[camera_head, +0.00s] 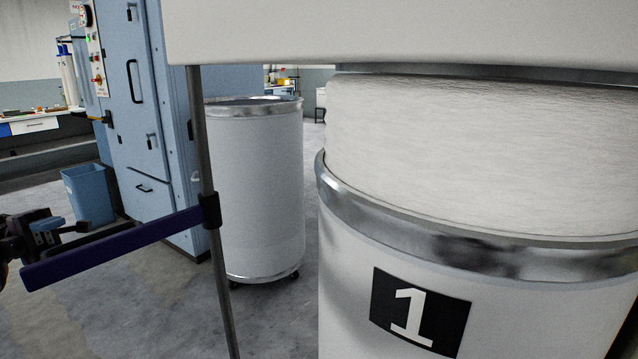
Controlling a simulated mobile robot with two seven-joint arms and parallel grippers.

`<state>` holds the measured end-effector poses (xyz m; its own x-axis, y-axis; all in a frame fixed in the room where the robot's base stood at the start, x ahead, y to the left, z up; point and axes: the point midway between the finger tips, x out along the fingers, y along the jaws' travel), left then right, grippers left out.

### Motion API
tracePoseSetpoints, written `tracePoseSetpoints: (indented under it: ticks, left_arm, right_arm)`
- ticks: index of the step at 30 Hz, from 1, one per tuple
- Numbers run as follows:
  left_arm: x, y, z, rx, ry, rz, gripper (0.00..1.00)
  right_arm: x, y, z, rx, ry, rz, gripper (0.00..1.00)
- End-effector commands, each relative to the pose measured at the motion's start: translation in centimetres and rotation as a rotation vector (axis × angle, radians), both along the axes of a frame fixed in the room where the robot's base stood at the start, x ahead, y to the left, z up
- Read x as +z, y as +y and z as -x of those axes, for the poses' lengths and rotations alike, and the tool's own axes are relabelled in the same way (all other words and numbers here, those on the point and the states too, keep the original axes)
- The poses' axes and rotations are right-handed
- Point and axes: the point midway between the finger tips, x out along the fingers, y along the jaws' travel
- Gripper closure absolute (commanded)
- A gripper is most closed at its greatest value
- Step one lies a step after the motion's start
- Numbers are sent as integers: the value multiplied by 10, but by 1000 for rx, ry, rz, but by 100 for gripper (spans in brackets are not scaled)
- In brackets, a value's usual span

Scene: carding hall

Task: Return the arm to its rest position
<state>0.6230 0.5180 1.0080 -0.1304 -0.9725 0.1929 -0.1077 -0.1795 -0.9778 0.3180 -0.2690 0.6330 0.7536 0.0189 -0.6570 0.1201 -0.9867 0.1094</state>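My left gripper (48,228), black with pale blue parts, is at the left edge, just above and behind the far left end of a dark blue bar (110,248). The bar runs to a collar on a thin grey upright rod (212,240). I cannot tell whether the gripper touches the bar or how far its fingers are apart; I see nothing clearly held. My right gripper is not in view.
A white can (350,290) marked 1, filled with white fibre (480,150), stands close at right under a pale overhanging panel (400,30). Another can (255,190) on castors stands behind the rod. A blue bin (88,195) stands beside a blue machine cabinet (150,110). Grey floor shows between.

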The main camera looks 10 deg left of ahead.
Motion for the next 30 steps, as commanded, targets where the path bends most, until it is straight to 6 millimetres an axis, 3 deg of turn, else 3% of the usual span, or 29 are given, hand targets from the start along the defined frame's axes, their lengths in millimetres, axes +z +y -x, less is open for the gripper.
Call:
tracePoseSetpoints:
  ticks: [5, 9, 17, 23, 30]
  left_arm:
    - [-29, -28, 1, 114, 81, 94, 60]
    - [-65, -58, 5, 270, 193, 196, 60]
    - [-133, -106, 32, 580, 443, 357, 60]
    - [-181, -138, 69, 827, 668, 448, 60]
    - [-230, -172, 131, 1116, 978, 512, 60]
  right_arm:
    - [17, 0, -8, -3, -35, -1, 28]
    - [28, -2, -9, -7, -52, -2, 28]
    - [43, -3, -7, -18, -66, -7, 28]
    - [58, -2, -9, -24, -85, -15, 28]
    - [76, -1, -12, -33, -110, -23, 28]
